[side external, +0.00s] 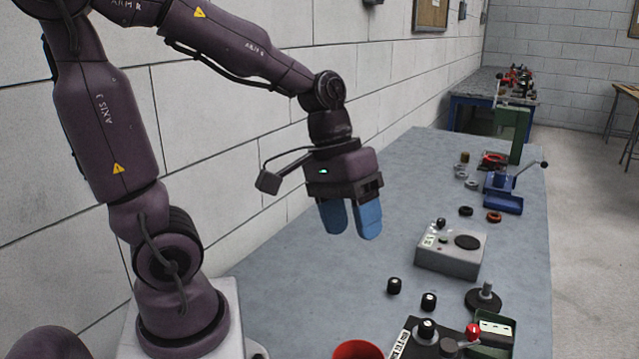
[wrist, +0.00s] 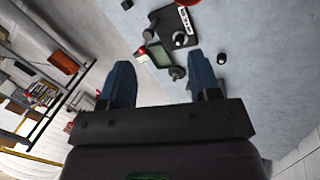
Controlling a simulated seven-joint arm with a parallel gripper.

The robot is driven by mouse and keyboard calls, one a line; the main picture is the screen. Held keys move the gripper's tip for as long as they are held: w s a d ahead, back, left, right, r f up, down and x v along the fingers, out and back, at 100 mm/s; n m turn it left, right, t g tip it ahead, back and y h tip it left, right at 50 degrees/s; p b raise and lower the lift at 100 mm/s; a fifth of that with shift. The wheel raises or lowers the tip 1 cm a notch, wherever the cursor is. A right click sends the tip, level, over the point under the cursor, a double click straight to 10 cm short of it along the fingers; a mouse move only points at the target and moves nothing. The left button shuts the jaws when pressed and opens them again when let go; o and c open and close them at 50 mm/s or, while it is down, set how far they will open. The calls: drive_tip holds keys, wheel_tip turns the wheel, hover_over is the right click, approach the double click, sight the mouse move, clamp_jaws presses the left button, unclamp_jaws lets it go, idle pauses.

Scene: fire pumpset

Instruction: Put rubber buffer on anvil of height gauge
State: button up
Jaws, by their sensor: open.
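My gripper (side external: 352,234) hangs above the bench with its blue fingers apart and nothing between them. It also shows open in the wrist view (wrist: 159,62). Two short black cylinders with pale tops, which look like rubber buffers, stand on the bench: one (side external: 394,286) and another (side external: 429,301), below and right of my gripper. A similar black piece (side external: 427,329) sits on a dark labelled plate (side external: 402,346) at the front, also in the wrist view (wrist: 180,39). Which fixture is the height gauge, and where its anvil lies, I cannot tell for certain.
A green tray (side external: 510,330) with a red knob (side external: 473,332) adjoins the plate. A round base with a post (side external: 487,291), a red bowl (side external: 358,350) and a grey box (side external: 450,262) stand around. A blue fixture (side external: 503,204) and rings are farther back. The bench's wall side is clear.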

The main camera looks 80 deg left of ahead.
drive_tip(key=s+r+m+t+y, duration=0.3)
drive_tip(key=s+r+m, duration=0.1)
drive_tip(key=r+m, duration=0.1)
drive_tip(key=shift+s+a+r+t, duration=0.15)
drive_tip(key=shift+s+r+t, duration=0.05)
drive_tip(key=shift+r+t, duration=0.15)
